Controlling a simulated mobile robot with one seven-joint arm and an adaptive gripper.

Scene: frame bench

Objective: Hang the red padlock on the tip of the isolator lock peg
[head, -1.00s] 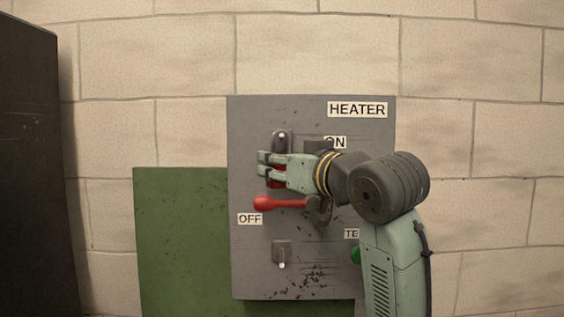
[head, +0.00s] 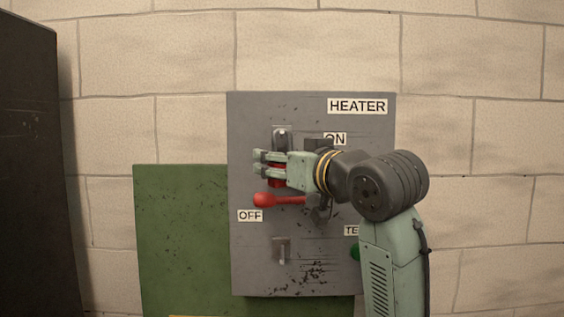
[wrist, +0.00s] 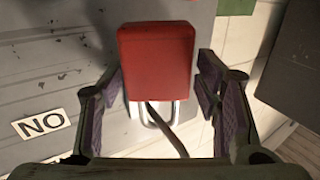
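The red padlock (wrist: 157,60) is between my gripper's fingers in the wrist view, its silver shackle (wrist: 135,110) on the side towards the bottom of that picture. A thin dark rod (wrist: 165,128) runs across the shackle and seems to pass through it. In the head view, red of the padlock (head: 276,182) shows between and below the fingers, under an upper dark bracket (head: 281,138). My gripper (head: 262,163) is open around the padlock, with a narrow gap at the right finger in the wrist view. I cannot tell which fitting is the isolator lock peg.
The grey HEATER panel (head: 350,270) carries a red lever (head: 264,200) by the OFF label (head: 250,216). A lower bracket with a pale peg (head: 282,252) is below. A green button (head: 354,250) is at right, a green board (head: 180,230) at left, a dark cabinet (head: 30,150) far left.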

